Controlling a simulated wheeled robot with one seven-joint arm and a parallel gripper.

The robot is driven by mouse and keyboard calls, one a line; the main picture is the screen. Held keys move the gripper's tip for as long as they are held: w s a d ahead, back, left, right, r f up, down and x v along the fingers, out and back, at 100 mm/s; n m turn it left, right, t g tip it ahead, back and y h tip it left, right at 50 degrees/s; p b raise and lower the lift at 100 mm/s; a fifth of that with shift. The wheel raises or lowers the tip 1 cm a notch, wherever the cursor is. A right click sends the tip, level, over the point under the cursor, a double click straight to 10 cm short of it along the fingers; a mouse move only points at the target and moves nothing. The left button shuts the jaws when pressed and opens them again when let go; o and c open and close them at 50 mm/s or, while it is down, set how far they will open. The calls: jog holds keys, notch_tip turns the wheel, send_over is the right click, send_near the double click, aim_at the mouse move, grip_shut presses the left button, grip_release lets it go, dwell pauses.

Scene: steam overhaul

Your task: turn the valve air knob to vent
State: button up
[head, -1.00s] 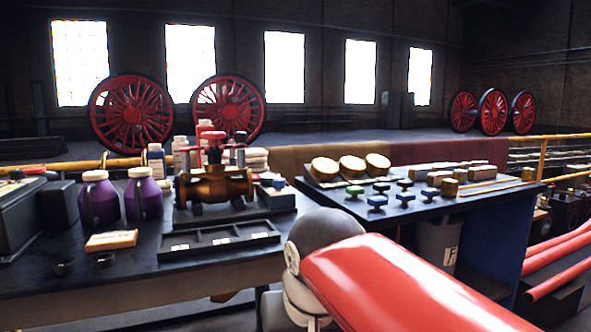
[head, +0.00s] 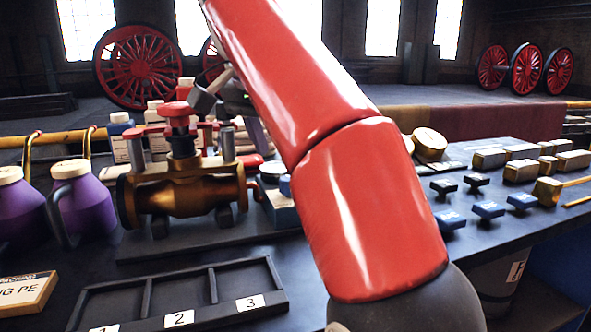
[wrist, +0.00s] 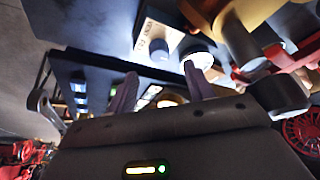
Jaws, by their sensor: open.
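A brass valve body (head: 190,192) with a red knob on top stands on a dark base on the bench. Right of it is a small blue box (head: 283,212) with a pale round top piece and a blue knob (head: 286,186), partly hidden by my arm. In the wrist view a labelled box face carries a blue-grey knob (wrist: 160,49), with a bright round piece (wrist: 200,61) beside it. My gripper (wrist: 158,90) is open and empty, its fingers below and apart from the knob in that picture. The knob's setting is too small to read.
Purple jugs (head: 82,205) and white bottles stand left of and behind the valve. A numbered dark tray (head: 180,293) lies in front. Blue and dark handles (head: 488,210) and brass parts lie on the right. The valve's brass and red parts are close on the wrist view's right.

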aim_at(284, 188)
jog(key=b+x, duration=0.3)
jog(key=x, duration=0.3)
jog(key=shift+d+f, duration=0.1)
jog(key=shift+f, duration=0.25)
jog(key=c, duration=1)
jog(key=shift+o, duration=0.2)
jog(key=n+y+p, duration=0.1)
jog(key=n, duration=0.2)
jog(key=n+y+p, duration=0.1)
jog(key=n, duration=0.2)
jog(key=shift+d+r+n+t+p, duration=0.2)
jog(key=shift+n+t+p, duration=0.1)
jog(key=shift+t+p, duration=0.1)
jog(key=n+y+p, duration=0.2)
jog(key=n, duration=0.3)
jog(key=shift+d+f, duration=0.1)
jog(key=shift+n+y, duration=0.3)
